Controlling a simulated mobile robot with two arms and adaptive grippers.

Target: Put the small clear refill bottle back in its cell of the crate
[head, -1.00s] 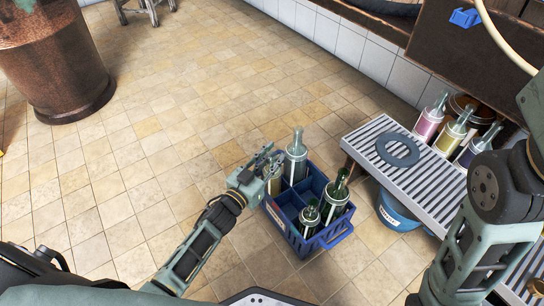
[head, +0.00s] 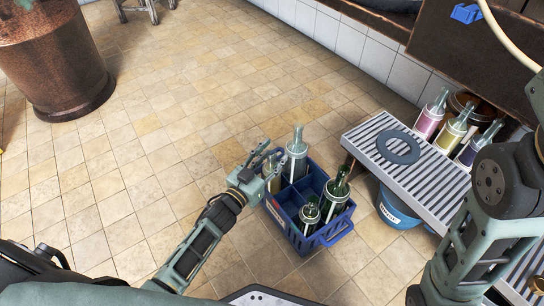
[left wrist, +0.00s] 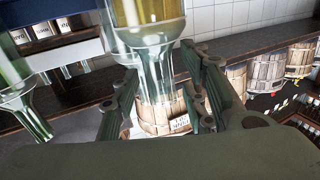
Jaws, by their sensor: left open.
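The blue crate (head: 322,243) stands on the tiled floor. A clear bottle (head: 297,158) with a pale band stands upright in its far-left part. Two dark green bottles, one taller (head: 335,192) and one shorter (head: 309,216), stand in its nearer right cells. My left gripper (head: 266,161) is open at the crate's left side, close to the clear bottle. A yellowish patch beside it is partly hidden by the gripper. In the left wrist view, a clear bottle neck (left wrist: 158,75) shows between the spread fingers; I cannot tell contact. My right gripper is out of view.
A slatted bench (head: 362,140) stands right of the crate, with a grey ring (head: 398,147) and several bottles, pink (head: 429,123), yellow and dark, on or behind it. A blue tub (head: 398,212) sits under it. A copper vessel (head: 60,65) stands far left. The floor left is clear.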

